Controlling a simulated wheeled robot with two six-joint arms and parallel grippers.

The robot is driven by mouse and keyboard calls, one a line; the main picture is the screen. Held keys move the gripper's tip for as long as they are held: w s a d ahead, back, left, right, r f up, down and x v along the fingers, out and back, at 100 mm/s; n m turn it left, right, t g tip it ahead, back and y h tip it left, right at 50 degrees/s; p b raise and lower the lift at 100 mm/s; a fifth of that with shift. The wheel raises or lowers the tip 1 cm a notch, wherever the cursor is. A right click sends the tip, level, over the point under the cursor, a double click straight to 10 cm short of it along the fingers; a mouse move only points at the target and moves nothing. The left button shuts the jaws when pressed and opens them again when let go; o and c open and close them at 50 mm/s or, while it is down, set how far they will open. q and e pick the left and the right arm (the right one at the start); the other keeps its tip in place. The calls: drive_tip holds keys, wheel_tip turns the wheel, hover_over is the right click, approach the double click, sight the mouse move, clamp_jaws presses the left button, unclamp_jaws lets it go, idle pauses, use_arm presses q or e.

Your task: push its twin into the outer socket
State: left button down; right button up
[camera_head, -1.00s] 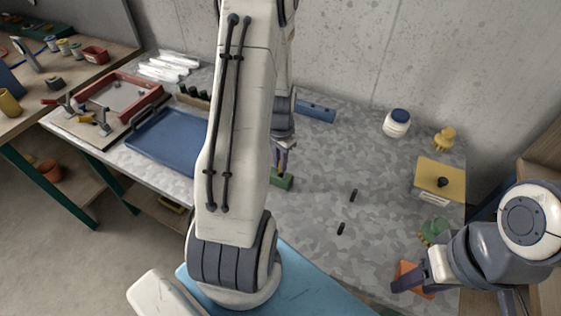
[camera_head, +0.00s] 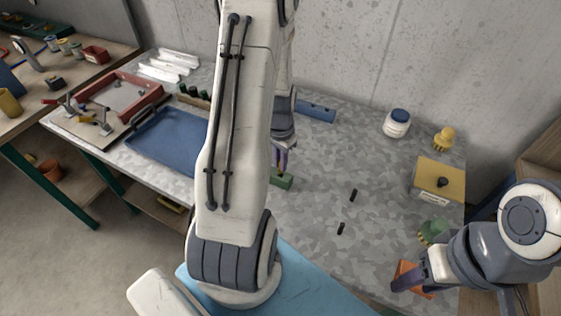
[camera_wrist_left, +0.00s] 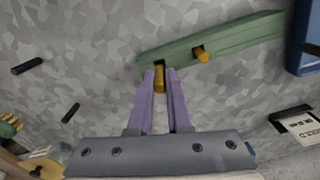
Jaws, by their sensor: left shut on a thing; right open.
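A green block (camera_wrist_left: 225,38) lies on the grey table; in the head view its end (camera_head: 282,182) shows just below my left gripper (camera_head: 281,165). In the left wrist view one brass plug (camera_wrist_left: 203,55) stands in a dark socket near the block's middle. My left gripper (camera_wrist_left: 160,74) is shut on a second brass plug (camera_wrist_left: 159,82), its twin, at the socket near the block's left end. How deep this plug sits is unclear. My right gripper (camera_head: 408,283) is open, beside an orange piece (camera_head: 414,277) at the right.
Two black pins (camera_head: 353,195) (camera_head: 341,228) lie on the table right of the block. A blue tray (camera_head: 165,140) lies to the left and a blue bar (camera_head: 317,112) behind. The middle table is mostly clear.

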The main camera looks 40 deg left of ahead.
sight(280, 172)
use_arm(q)
drive_tip(key=shift+f+b, duration=1.2)
drive_tip(key=shift+f, duration=0.45)
drive_tip(key=c, duration=0.8)
unclamp_jaws()
drive_tip(key=shift+r, duration=0.1)
wheel_tip(280, 172, up, 10)
drive_tip(key=shift+r+b, duration=0.2)
drive_tip(key=shift+b, duration=0.35)
